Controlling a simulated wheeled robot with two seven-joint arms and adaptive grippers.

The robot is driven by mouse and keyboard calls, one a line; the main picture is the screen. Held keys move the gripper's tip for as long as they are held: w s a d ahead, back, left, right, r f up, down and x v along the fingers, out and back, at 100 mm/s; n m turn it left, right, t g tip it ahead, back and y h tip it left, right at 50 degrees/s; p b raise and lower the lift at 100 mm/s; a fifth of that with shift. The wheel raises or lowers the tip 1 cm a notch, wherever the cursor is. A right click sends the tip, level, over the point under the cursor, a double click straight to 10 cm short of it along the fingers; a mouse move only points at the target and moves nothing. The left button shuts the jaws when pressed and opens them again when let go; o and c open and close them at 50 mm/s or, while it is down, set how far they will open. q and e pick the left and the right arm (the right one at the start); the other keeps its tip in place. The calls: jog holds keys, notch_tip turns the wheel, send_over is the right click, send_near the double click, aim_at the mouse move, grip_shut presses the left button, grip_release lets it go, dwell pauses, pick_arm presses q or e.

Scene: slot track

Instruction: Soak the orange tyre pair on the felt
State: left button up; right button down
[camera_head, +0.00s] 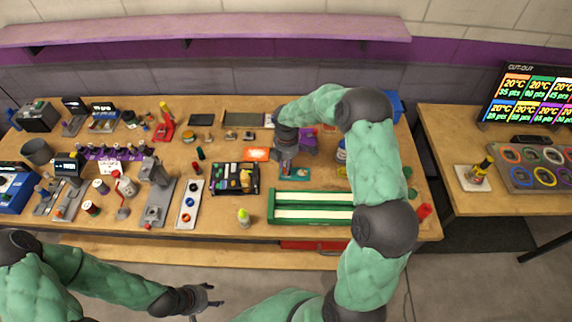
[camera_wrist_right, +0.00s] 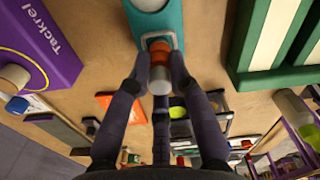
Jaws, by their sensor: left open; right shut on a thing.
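My right gripper (camera_head: 285,157) is over the back middle of the bench. In the right wrist view its fingers (camera_wrist_right: 160,62) are shut on a small orange piece with pale grey ends, which looks like the orange tyre pair (camera_wrist_right: 160,50). The pair is at the end of a teal block (camera_wrist_right: 172,20); I cannot tell whether they touch. The block shows in the head view (camera_head: 296,178) too. The green tray (camera_head: 270,207) with two long cream strips, perhaps the felt (camera_head: 312,214), lies nearer the front. My left gripper (camera_head: 206,297) is open and empty, in front of the bench.
A purple Tackrel box (camera_wrist_right: 40,45) stands beside the right gripper. An orange card (camera_head: 256,154) and a black parts tray (camera_head: 236,179) lie left of it. A yellow-green bottle (camera_head: 243,217) stands left of the green tray. A side table (camera_head: 450,190) holds a grey rack of coloured rings (camera_head: 535,168).

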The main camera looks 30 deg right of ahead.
aim_at(286, 162)
jog(key=shift+r, duration=0.1)
jog(key=shift+f, duration=0.2)
jog(key=c, duration=1.1)
grip_release()
jog(key=shift+c, duration=0.2)
notch_tip(286, 162, up, 12)
jog(key=p, duration=0.2)
jog(key=shift+r, duration=0.2)
